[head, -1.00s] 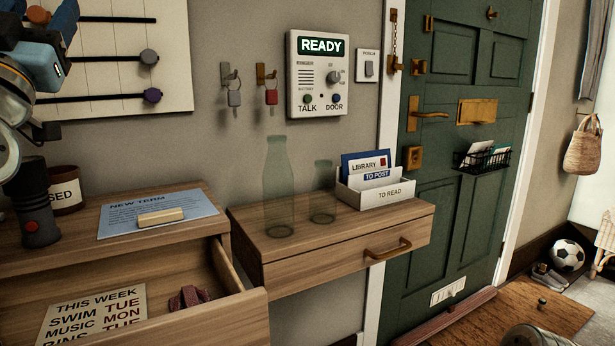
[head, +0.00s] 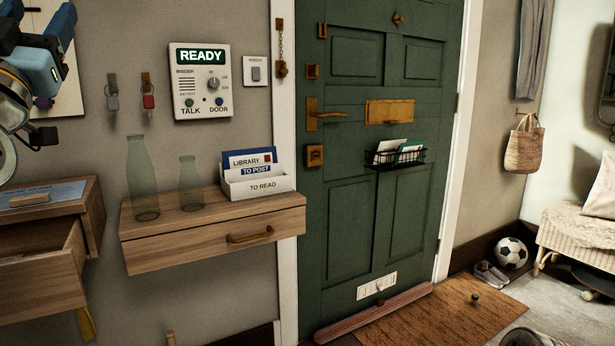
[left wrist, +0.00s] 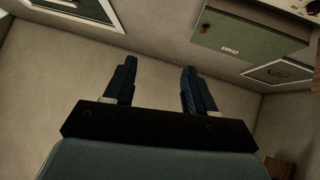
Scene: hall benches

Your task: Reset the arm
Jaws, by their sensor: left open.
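My left gripper (left wrist: 151,88) shows in the left wrist view with its two dark fingers apart and nothing between them. Bare wall lies beyond the fingers. In the head view my left arm comes in at the upper left edge, with blue and dark parts of the gripper (head: 42,62) in front of the wall and the pale board. It is well left of the intercom panel (head: 201,80), which reads READY. It appears to touch nothing. My right gripper is in neither view.
A wooden drawer shelf (head: 215,225) bears two glass bottles (head: 142,180) and a letter box (head: 259,186). An open drawer (head: 40,265) juts out at the lower left. A green door (head: 345,226) has a wire basket (head: 398,158). A football (head: 511,253) lies beyond the doormat (head: 430,318).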

